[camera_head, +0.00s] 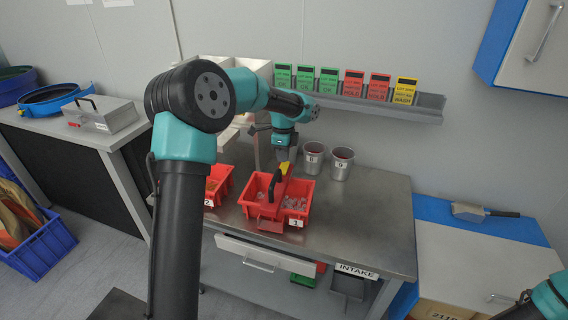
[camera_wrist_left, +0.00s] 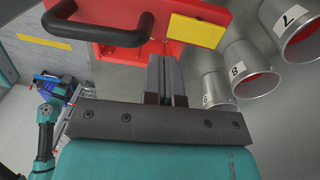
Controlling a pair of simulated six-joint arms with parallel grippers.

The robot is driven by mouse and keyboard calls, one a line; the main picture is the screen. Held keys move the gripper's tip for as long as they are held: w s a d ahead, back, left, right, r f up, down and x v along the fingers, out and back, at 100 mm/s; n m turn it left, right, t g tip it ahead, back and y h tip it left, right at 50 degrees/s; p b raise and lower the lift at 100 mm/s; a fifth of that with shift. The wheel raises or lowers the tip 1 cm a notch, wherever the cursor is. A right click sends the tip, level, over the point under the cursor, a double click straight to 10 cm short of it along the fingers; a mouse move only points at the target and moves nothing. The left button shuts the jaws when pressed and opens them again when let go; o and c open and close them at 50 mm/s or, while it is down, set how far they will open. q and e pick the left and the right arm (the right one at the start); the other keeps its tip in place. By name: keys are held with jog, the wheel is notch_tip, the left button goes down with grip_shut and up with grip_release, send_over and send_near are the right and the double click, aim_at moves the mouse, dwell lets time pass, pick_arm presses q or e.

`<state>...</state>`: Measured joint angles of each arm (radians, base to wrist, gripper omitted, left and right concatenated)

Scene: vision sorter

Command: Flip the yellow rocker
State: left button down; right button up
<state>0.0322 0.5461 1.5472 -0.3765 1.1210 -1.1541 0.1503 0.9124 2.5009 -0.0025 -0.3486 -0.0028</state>
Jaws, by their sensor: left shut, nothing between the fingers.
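A flat yellow piece, which may be the rocker, shows at the far end of the red divided crate (camera_head: 262,219), beside its black handle (camera_head: 274,184). In the left wrist view the yellow piece (camera_wrist_left: 197,30) lies flat against a red surface, and its tilt cannot be told. My left gripper (camera_head: 288,158) points down just behind the crate. In the left wrist view its two fingers (camera_wrist_left: 167,62) are shut together and empty, near the red edge and apart from the yellow piece. Only a bit of my right arm shows at the lower right; its gripper is out of view.
Metal cups (camera_head: 342,163) stand right of my left gripper; several show in the left wrist view (camera_wrist_left: 252,68). Another red bin (camera_head: 220,183) is at left. A shelf (camera_head: 400,106) with colored cards runs behind. The steel bench (camera_head: 370,215) is clear at right.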

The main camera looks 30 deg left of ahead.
pick_arm(q)
notch_tip(320, 180, up, 9)
jog(key=shift+s+r, duration=0.15)
jog(key=shift+s, duration=0.2)
jog(key=c, duration=1.8)
grip_release()
jog(key=shift+d, duration=0.1)
jog(key=shift+o, duration=0.6)
jog(key=o, duration=0.3)
jog(key=shift+w+n, duration=0.25)
jog(key=shift+n, duration=0.45)
jog(key=o, duration=0.6)
jog(key=n, duration=0.2)
jog(key=w+n, duration=0.1)
jog(key=n, duration=0.1)
jog(key=w+a+n, duration=0.1)
jog(key=n, duration=0.1)
jog(key=shift+r, duration=0.3)
jog(key=n, duration=0.2)
jog(key=w+n, duration=0.1)
jog(key=n, duration=0.2)
jog(key=shift+w+a+r+n, duration=0.15)
jog(key=shift+w+a+n, duration=0.15)
jog(key=n, duration=0.1)
jog(key=w+n, duration=0.1)
jog(key=n, duration=0.3)
jog(key=shift+w+a+r+t, duration=0.15)
jog(key=shift+a+t, duration=0.15)
